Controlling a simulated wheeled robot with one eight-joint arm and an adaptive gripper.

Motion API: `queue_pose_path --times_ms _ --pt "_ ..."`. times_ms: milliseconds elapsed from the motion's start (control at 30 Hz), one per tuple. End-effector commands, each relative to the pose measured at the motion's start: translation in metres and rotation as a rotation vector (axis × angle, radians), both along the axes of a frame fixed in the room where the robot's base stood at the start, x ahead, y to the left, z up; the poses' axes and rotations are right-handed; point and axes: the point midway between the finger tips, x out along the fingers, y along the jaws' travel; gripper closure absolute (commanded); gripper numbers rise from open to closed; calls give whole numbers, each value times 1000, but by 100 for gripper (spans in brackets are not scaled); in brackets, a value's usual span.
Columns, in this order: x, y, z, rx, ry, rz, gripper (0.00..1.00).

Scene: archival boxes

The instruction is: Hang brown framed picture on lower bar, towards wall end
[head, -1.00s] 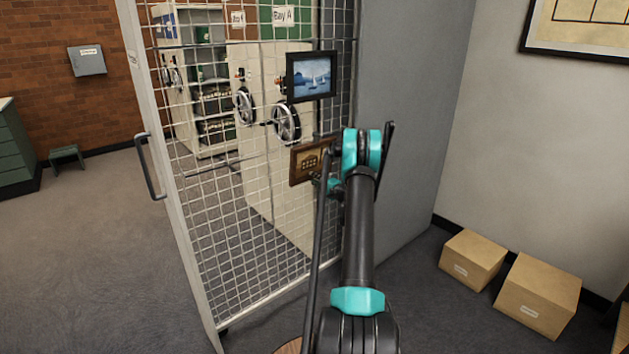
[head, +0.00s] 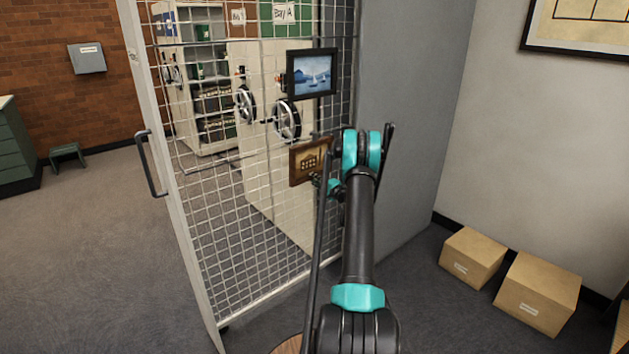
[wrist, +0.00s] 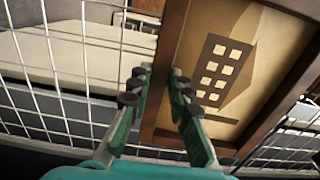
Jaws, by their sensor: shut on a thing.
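My gripper (wrist: 160,92) is shut on one side rail of the brown frame, which also shows in the wrist view (wrist: 225,70). In the head view my arm covers the area right of the picture. A thin dark bar (head: 228,160) crosses the mesh left of the picture. I cannot tell whether the picture touches or hangs on a bar.
The screen has a dark handle (head: 150,163) on its left edge. A grey wall panel (head: 405,130) stands right of it. Two cardboard boxes (head: 473,257) (head: 538,294) sit on the floor at right. Shelving with handwheels (head: 287,120) shows behind the mesh.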

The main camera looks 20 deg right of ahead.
Motion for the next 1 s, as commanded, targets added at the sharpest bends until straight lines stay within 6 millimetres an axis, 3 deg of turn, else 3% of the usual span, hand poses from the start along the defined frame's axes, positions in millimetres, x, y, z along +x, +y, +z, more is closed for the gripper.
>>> queue_pose_path --times_ms 1000 --pt "0 0 -17 0 0 0 100"
